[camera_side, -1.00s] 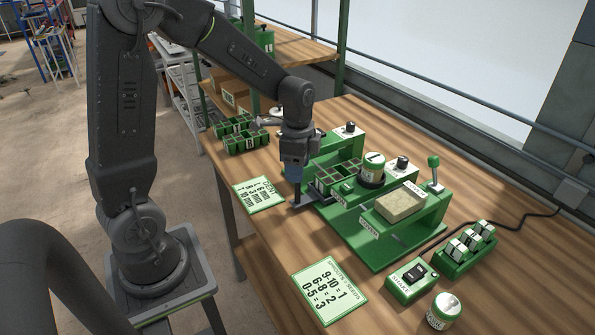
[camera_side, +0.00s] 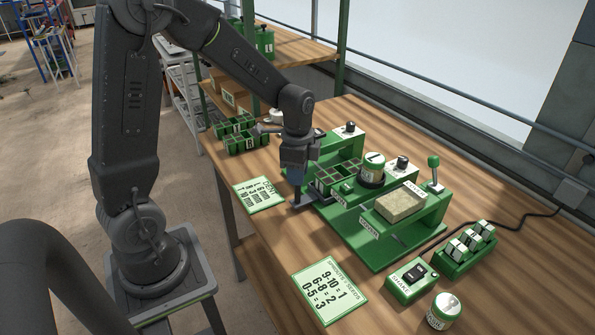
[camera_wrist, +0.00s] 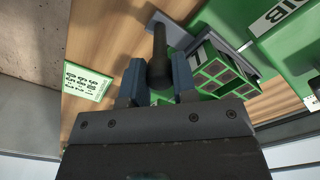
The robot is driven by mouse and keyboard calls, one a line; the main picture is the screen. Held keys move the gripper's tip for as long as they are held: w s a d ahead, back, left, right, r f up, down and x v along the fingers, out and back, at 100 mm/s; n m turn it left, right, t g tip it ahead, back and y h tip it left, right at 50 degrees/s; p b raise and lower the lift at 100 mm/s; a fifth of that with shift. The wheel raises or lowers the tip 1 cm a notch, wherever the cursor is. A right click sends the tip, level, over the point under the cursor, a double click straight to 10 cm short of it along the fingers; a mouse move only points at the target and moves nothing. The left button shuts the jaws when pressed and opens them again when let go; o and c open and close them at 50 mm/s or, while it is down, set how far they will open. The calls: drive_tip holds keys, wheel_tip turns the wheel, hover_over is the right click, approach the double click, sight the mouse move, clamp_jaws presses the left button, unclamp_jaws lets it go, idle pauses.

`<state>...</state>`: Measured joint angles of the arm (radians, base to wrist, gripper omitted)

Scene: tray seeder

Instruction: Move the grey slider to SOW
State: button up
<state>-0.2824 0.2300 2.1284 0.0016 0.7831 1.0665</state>
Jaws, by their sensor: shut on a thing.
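The grey slider (camera_side: 308,201) is a flat grey plate with a dark upright post, at the left edge of the green seeder base (camera_side: 390,256). In the wrist view, the slider's dark post (camera_wrist: 160,45) stands between my two blue-grey fingers. My gripper (camera_side: 297,187) points down over the post and is shut on it; it also shows in the wrist view (camera_wrist: 157,82). A green celled tray (camera_side: 325,183) sits beside the post, and shows right of the fingers in the wrist view (camera_wrist: 218,70). The SOW label cannot be read clearly.
A block of tan material (camera_side: 400,206) sits in the COVER station at the near right. A sign card (camera_side: 259,194) lies left.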

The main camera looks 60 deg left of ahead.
clamp_jaws()
drive_tip(key=d, duration=1)
drive_tip(key=o, duration=0.9)
unclamp_jaws()
drive_tip(key=shift+o, duration=0.2)
wheel_tip(320, 180, up, 14)
